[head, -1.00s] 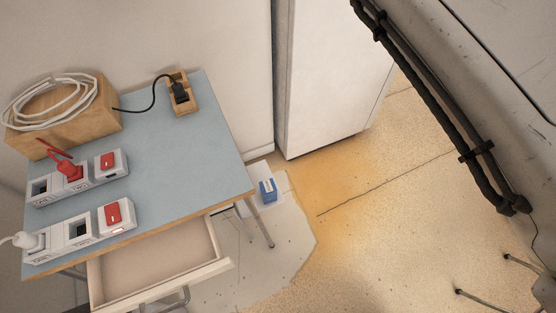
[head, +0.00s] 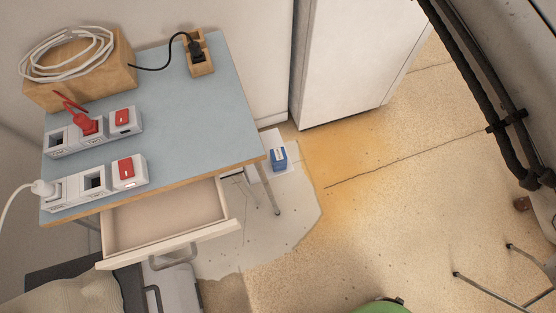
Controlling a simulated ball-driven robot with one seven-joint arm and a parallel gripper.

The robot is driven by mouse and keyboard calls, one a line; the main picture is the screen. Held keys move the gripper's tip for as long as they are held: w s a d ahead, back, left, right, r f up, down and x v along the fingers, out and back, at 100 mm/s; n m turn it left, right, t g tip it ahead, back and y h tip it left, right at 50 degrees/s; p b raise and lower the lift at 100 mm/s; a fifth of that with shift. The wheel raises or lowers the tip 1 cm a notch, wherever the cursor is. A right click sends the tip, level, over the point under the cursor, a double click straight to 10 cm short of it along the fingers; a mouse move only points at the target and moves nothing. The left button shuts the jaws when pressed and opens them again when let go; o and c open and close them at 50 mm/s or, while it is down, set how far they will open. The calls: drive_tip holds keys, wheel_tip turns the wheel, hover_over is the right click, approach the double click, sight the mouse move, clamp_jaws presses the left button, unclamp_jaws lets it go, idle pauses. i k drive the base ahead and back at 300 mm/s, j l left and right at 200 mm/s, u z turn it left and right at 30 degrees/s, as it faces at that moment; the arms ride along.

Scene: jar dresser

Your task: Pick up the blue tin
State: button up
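A small blue tin (head: 279,159) with a white top or label sits low near the floor, just past the right edge of the blue-topped dresser (head: 190,105). It appears to rest on or beside a pale box-like thing (head: 270,137) by the wall; I cannot tell which. Nothing covers the tin in this view. My gripper is not in the picture, so its state is hidden.
The dresser's drawer (head: 165,215) is pulled open at the front. A white cabinet (head: 350,65) stands behind. A green round thing (head: 380,306) shows at the bottom.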

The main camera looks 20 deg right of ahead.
sight(279, 159)
drive_tip(key=i+l, duration=0.8)
drive_tip(key=i, duration=0.2)
drive_tip(key=z, duration=0.05)
